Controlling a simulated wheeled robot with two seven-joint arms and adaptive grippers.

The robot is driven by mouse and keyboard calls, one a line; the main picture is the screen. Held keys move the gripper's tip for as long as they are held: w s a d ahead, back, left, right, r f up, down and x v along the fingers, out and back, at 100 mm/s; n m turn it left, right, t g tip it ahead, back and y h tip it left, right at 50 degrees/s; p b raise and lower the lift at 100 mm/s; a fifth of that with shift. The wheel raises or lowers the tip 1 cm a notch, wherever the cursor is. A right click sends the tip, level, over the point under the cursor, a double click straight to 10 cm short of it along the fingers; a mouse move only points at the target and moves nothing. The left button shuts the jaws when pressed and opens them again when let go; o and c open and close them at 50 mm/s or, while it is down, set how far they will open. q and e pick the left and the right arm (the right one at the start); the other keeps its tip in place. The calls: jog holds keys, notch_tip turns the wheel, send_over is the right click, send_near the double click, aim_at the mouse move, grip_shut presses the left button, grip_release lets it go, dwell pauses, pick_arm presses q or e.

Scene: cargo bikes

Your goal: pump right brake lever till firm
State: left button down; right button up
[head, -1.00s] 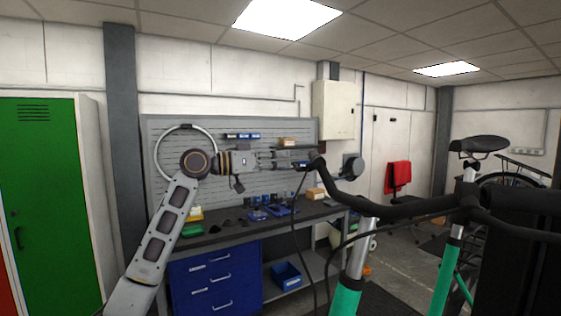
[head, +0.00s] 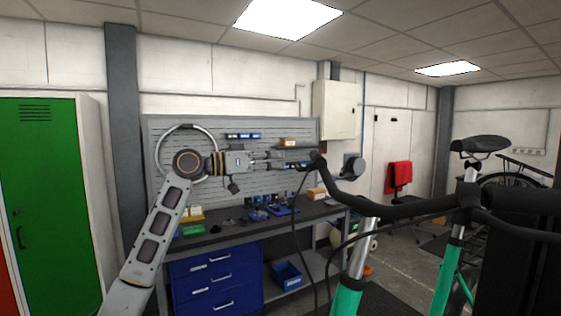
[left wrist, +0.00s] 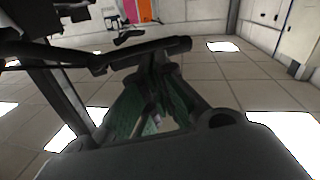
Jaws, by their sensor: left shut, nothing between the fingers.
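The black handlebar (head: 395,210) of a cargo bike crosses the right half of the head view, its near-left grip end (head: 318,162) pointing up towards my left gripper. My left gripper (head: 306,161) is shut and empty, its fingers level and their tips at the grip end. Whether they touch the grip or a lever cannot be told. The brake lever is not clearly distinguishable from the dark grip. In the left wrist view the dark handlebar (left wrist: 150,51) lies across, just beyond my shut fingers (left wrist: 157,66). My right gripper is not in view.
A dark cable (head: 294,225) hangs from the grip end. Behind stand a workbench (head: 215,240) with blue drawers and small tools, a grey pegboard (head: 228,180) and a green locker (head: 45,200). The bike saddle (head: 480,143) is at the right.

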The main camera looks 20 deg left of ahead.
pick_arm(q)
jog(key=v, duration=1)
jog(key=shift+s+a+r, duration=0.1)
jog(key=shift+a+r, duration=0.05)
jog(key=shift+r, duration=0.05)
dwell(0.5)
